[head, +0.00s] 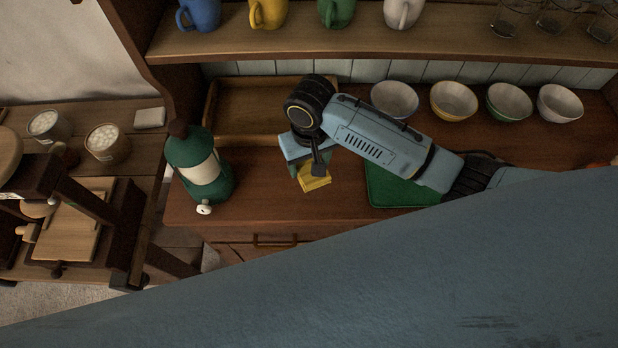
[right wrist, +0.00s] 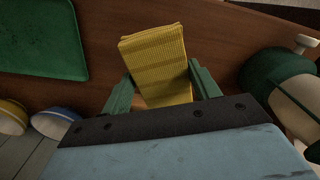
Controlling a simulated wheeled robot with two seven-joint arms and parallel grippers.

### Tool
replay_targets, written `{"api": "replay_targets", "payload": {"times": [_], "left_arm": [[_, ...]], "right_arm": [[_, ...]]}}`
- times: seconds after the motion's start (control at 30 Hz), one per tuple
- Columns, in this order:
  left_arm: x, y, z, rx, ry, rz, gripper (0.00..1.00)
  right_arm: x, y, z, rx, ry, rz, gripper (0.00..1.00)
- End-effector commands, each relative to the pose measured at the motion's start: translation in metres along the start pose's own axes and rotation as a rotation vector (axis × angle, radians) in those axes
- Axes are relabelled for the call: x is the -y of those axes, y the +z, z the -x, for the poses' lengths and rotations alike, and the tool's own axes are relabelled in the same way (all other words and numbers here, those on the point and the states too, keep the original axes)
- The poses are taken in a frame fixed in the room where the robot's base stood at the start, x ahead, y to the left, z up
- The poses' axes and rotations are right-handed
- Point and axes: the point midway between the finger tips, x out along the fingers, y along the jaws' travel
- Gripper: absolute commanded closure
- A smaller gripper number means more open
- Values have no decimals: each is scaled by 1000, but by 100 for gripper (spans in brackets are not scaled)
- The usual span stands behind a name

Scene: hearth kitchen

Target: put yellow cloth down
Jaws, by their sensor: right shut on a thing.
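The yellow cloth (head: 317,182) is a small folded piece with ribbed stripes. My right gripper (head: 310,172) is shut on it, over the wooden counter of the hutch. In the right wrist view the cloth (right wrist: 155,62) stands out between the two green fingers of my right gripper (right wrist: 162,90). The counter (right wrist: 215,50) shows behind it. I cannot tell whether the cloth touches the counter. The left gripper is not in view.
A green bottle-like container (head: 198,165) with a cream label stands left of the gripper. A green mat (head: 390,188) lies to the right. Several bowls (head: 453,100) line the back right, and a wooden tray (head: 250,108) sits behind. Bare counter (head: 255,205) lies between container and mat.

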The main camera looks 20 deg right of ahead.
Motion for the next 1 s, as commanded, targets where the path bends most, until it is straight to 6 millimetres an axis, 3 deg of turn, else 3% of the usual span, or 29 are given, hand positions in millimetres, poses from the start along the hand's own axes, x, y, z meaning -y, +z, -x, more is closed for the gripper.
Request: {"api": "replay_targets", "payload": {"times": [0.2, 0.6, 1.0], "left_arm": [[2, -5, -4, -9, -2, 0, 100], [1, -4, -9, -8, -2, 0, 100], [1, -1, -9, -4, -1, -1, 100]], "right_arm": [[-1, 2, -44, 5, 4, -1, 57], [0, 2, -89, 2, 1, 0, 57], [0, 2, -95, 2, 1, 0, 57]]}}
